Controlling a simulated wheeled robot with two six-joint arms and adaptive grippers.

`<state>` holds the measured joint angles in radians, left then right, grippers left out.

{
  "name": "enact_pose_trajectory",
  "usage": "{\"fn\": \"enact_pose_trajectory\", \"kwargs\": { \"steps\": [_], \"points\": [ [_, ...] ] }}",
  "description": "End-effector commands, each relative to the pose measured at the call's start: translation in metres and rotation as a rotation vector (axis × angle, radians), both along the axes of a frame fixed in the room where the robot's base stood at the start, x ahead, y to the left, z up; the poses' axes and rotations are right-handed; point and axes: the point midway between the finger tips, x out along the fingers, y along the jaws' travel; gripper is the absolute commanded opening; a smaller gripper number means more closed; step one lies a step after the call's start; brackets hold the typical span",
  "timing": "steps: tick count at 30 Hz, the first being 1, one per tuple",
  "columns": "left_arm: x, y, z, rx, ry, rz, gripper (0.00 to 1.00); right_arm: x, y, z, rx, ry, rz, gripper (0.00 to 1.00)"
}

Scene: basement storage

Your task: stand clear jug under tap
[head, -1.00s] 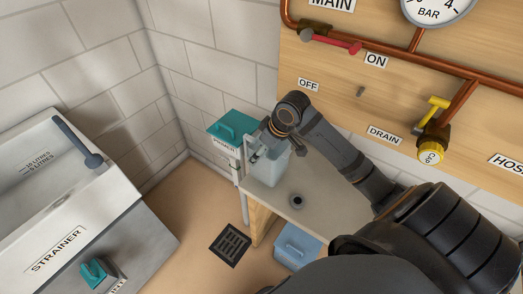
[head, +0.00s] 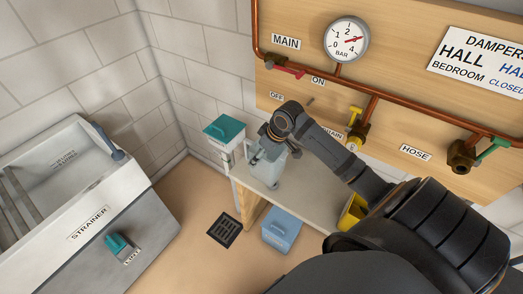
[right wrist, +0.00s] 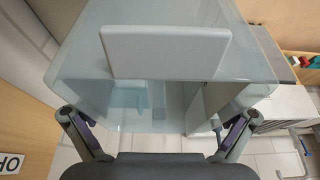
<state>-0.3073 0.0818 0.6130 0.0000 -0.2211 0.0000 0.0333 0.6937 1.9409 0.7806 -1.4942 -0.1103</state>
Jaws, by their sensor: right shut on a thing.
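The clear jug (head: 270,172) is pale bluish and see-through. It is at the left end of the grey bench top. My right gripper (head: 262,147) is shut on the jug near its top. In the right wrist view the jug (right wrist: 90,70) fills the middle, between the two fingers of my right gripper (right wrist: 158,132). Whether its base touches the bench I cannot tell. The drain tap (head: 357,130), with a yellow lever, is on the wooden board to the jug's right. The hose tap (head: 463,155), with a green lever, is farther right. My left gripper is not in view.
The grey bench top (head: 312,178) is partly behind my right arm. A yellow container (head: 352,212) shows beside that arm. A teal-lidded box (head: 226,130) stands left of the jug. A blue box (head: 282,230) and a floor grate (head: 224,230) are below. A strainer sink (head: 75,215) is at left.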

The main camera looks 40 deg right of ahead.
Motion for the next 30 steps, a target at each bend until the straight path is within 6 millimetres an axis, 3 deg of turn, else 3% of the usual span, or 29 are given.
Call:
{"fn": "enact_pose_trajectory", "kwargs": {
  "steps": [6, 22, 26, 30],
  "points": [
    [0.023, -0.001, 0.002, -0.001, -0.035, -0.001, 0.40, 0.000, 0.000, 0.000, 0.000, 0.000, 0.000, 0.60],
    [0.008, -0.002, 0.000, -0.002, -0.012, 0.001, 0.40, 0.001, 0.001, 0.000, 0.002, 0.000, -0.001, 0.60],
    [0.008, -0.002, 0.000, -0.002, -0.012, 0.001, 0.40, 0.007, 0.016, -0.003, 0.010, -0.003, -0.026, 0.60],
    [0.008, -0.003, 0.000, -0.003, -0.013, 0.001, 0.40, 0.020, 0.052, -0.001, 0.018, -0.003, -0.104, 0.60]
  ]
}}
